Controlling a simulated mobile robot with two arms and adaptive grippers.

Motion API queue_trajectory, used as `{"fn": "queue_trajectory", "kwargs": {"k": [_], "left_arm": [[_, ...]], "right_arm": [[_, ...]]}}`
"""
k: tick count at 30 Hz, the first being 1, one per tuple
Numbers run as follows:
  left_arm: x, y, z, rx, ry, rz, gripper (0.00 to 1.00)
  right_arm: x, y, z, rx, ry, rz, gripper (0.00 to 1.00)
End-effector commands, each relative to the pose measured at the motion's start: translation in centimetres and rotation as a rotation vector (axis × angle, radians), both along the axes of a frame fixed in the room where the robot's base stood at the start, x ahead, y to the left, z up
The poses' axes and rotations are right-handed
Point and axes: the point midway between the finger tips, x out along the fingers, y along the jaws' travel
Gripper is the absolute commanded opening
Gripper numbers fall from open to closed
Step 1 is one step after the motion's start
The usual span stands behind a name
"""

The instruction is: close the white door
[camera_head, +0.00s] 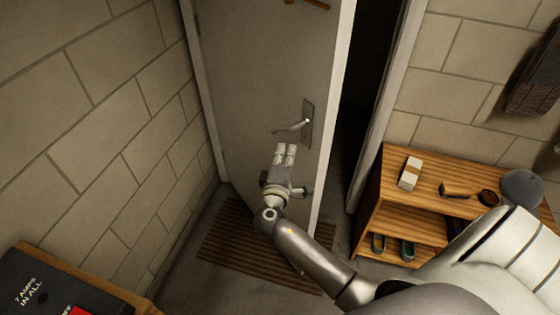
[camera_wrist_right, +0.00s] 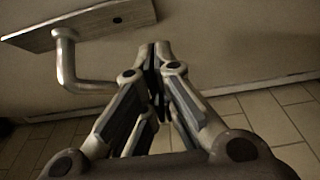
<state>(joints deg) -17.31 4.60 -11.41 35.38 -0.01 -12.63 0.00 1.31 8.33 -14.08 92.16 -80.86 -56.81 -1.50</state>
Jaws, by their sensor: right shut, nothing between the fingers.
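The white door (camera_head: 265,60) stands ajar, with a dark gap between its right edge and the door frame (camera_head: 385,105). Its metal lever handle (camera_head: 292,127) is on a plate near that edge. My right gripper (camera_head: 286,150) is in front of the door, just below the handle, shut and empty. In the right wrist view the shut fingertips (camera_wrist_right: 158,48) point at the door surface (camera_wrist_right: 230,40), with the handle (camera_wrist_right: 68,60) to their left. I cannot tell whether the fingertips touch the door. My left gripper is not in view.
A wooden shelf bench (camera_head: 430,180) with small items and shoes stands right of the doorway. A brown slatted mat (camera_head: 235,255) lies before the door. A brick wall (camera_head: 100,130) runs along the left. A dark box (camera_head: 50,290) sits at the lower left.

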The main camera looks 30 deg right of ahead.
Motion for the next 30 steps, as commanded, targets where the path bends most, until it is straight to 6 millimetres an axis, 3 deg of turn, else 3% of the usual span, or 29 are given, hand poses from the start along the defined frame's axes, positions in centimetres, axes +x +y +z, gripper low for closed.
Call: {"fn": "queue_trajectory", "kwargs": {"k": [6, 23, 30], "left_arm": [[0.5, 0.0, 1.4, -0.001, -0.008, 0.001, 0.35], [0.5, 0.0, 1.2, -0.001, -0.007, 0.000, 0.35], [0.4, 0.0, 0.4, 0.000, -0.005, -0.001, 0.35]], "right_arm": [[0.0, -2.5, 0.0, -0.001, 0.005, 0.000, 0.00], [-0.1, -3.4, -0.2, -0.001, 0.004, 0.006, 0.00], [-0.2, -7.1, -0.2, -0.008, 0.003, 0.059, 0.00]]}}
